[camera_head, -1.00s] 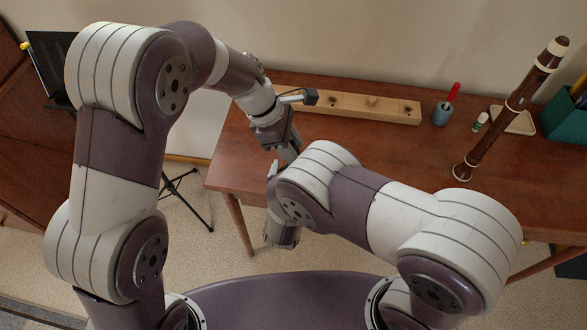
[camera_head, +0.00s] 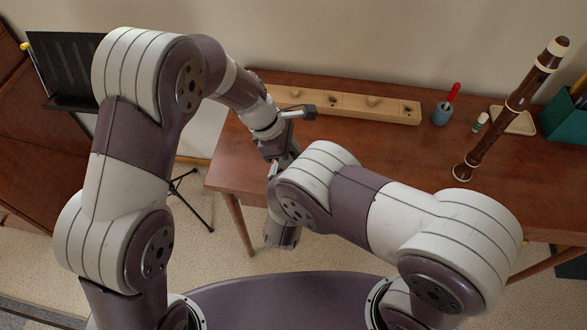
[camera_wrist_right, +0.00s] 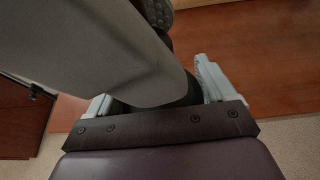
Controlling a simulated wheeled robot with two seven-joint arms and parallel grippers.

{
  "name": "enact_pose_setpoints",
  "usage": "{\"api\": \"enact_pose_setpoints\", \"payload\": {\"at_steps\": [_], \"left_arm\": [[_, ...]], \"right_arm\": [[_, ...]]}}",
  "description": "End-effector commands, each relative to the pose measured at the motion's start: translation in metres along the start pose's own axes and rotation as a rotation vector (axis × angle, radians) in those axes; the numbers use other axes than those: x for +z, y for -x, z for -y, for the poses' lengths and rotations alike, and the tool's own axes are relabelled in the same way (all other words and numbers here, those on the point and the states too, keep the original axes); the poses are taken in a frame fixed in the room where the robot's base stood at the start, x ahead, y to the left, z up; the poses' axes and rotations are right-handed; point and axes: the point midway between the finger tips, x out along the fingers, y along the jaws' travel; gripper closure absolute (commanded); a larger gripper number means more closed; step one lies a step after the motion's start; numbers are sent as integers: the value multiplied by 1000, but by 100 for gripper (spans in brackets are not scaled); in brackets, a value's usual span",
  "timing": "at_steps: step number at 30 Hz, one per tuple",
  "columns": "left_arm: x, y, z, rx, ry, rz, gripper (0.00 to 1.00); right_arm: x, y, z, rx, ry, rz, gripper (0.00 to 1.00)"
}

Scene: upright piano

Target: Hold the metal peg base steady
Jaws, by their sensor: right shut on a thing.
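My right gripper (camera_head: 273,174) is mostly hidden behind my right arm, near the table's front edge. In the right wrist view its two pale fingers (camera_wrist_right: 155,95) stand on either side of a dark piece, and the gripper is shut on it. This is likely the metal peg base, but its shape cannot be made out. A large grey shape covers the upper left of that view and hides much of the grip. My left gripper (camera_head: 283,158) points down just above the right one. Its fingertips are hidden, so I cannot tell whether it is open.
A long wooden block (camera_head: 340,105) with holes lies along the back of the brown table (camera_head: 400,150).

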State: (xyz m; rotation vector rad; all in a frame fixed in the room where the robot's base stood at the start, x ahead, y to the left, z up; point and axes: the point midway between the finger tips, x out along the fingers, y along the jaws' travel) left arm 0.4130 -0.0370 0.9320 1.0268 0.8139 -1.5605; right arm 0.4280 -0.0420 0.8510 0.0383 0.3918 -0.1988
Motion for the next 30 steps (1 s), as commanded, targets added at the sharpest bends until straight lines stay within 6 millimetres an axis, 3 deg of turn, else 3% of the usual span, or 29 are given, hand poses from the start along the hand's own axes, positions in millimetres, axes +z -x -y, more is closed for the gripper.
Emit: {"api": "enact_pose_setpoints", "payload": {"at_steps": [13,30], "left_arm": [[0,0,0,1,0,2,96],[-7,-17,1,-3,-1,2,96]], "right_arm": [[1,0,0,0,-1,2,79],[2,0,-1,1,-3,4,80]]}}
